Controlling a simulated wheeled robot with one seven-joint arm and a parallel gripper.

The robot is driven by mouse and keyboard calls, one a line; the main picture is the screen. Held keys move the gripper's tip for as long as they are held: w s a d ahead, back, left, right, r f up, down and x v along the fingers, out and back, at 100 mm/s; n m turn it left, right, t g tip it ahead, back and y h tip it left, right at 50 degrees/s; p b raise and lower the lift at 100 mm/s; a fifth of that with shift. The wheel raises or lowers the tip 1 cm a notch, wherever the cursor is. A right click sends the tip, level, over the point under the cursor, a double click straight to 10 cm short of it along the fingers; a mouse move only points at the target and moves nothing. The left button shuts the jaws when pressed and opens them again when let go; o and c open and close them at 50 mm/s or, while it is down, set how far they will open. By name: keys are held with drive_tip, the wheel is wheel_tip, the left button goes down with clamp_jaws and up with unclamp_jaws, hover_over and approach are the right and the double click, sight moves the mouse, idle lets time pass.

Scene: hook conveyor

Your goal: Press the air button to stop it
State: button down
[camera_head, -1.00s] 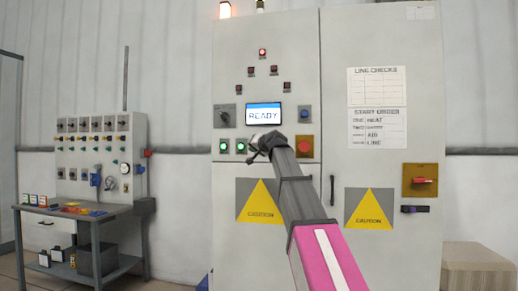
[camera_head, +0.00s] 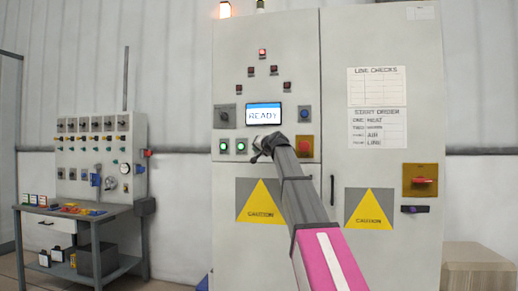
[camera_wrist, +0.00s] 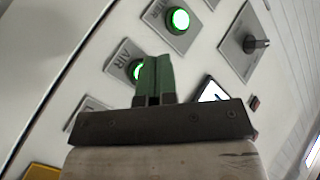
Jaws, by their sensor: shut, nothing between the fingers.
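The air button (camera_wrist: 137,70) is a round button lit green on a square plate lettered AIR in the wrist view. It is partly hidden behind my gripper (camera_wrist: 154,72). In the head view the air button (camera_head: 241,146) is the right one of two green-lit buttons, just left of my gripper (camera_head: 256,152). My gripper's green fingers are shut with nothing between them. Their tips overlap the air button's right side in the wrist view; I cannot tell whether they touch it.
Another green-lit button (camera_wrist: 178,20) sits beside the air button, with a dark knob (camera_wrist: 257,42) near it. A READY screen (camera_head: 263,115) is above, and a red button (camera_head: 303,146) is right of my arm. A workbench (camera_head: 75,218) stands at the left.

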drive_tip(key=shift+w+d, duration=0.2)
drive_tip(key=shift+w, duration=0.4)
drive_tip(key=shift+w+d, duration=0.2)
drive_tip(key=shift+w, duration=0.35)
drive_tip(key=shift+w, duration=0.1)
idle(1.1)
drive_tip(key=shift+w+d, duration=0.1)
drive_tip(key=shift+w, duration=0.2)
drive_tip(key=shift+w+d, duration=0.15)
drive_tip(key=shift+w, duration=0.25)
idle(0.8)
drive_tip(key=shift+s, duration=0.1)
drive_tip(key=shift+s+a, duration=0.25)
drive_tip(key=shift+s, duration=0.45)
drive_tip(key=shift+s, duration=0.1)
drive_tip(key=s, duration=0.1)
drive_tip(key=s+a, duration=0.1)
drive_tip(key=s, duration=0.2)
drive_tip(key=shift+s+a, duration=0.3)
